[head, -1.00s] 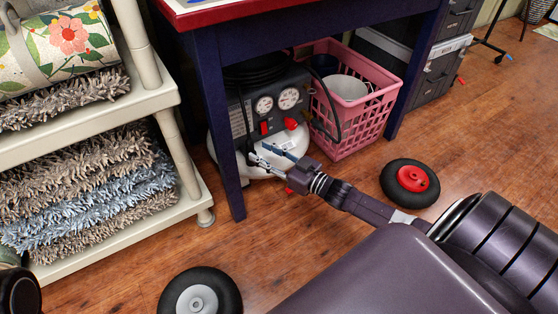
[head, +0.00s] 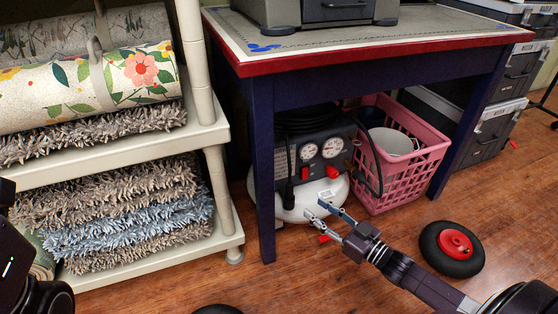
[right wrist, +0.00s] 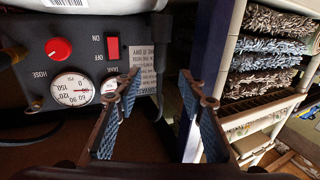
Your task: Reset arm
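My right gripper (head: 325,212) is low in front of the air compressor (head: 318,153) under the blue table. Its two fingers are apart with nothing between them. In the right wrist view the same gripper (right wrist: 160,92) is open, with the compressor's gauge panel (right wrist: 85,65) behind the left finger. I cannot tell whether a finger touches the compressor. My right arm comes in from the lower right. A dark part of my left arm (head: 25,275) shows at the left edge of the head view; the left gripper does not show.
A cream shelf (head: 225,135) with rugs stands on the left. The blue table (head: 262,150) with a red edge stands over the compressor and a pink basket (head: 415,170). A black wheel with red hub (head: 452,249) is on the floor right of my gripper. Grey cases (head: 495,130) stand behind.

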